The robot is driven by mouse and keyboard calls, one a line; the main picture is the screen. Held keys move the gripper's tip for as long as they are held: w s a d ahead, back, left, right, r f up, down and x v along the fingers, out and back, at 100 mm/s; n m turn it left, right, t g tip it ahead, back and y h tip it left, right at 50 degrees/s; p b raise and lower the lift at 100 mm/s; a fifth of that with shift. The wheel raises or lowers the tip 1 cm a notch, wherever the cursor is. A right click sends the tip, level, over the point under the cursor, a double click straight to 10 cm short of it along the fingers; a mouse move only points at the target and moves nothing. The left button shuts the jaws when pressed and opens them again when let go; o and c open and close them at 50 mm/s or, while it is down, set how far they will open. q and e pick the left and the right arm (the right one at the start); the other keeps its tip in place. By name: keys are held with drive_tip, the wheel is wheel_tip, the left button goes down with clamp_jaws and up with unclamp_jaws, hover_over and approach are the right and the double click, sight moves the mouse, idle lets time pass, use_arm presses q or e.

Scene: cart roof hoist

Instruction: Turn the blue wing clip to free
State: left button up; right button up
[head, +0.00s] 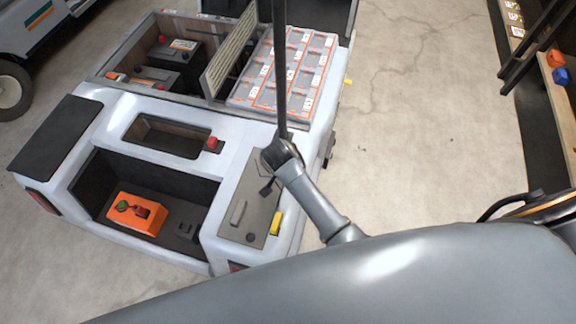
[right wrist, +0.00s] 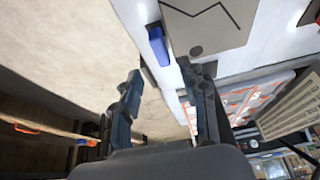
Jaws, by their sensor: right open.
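The blue wing clip (right wrist: 158,45) sits on the white cart body beside a grey panel (right wrist: 205,28) in the right wrist view. My right gripper (right wrist: 160,72) is open, with its two dark fingers spread and nothing between them. The clip lies just beyond the fingertips, in line with the gap, and appears apart from both. I cannot make out the clip in the head view. The grey panel shows there beside a yellow clip (head: 276,223). My left gripper is not in view.
An orange box (head: 136,213) sits in a front recess. A dark upright post (head: 281,75) crosses the view. Bare floor (head: 410,130) lies right of the cart, with a shelf at far right.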

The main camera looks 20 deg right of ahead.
drive_tip(key=shift+v, duration=2.1)
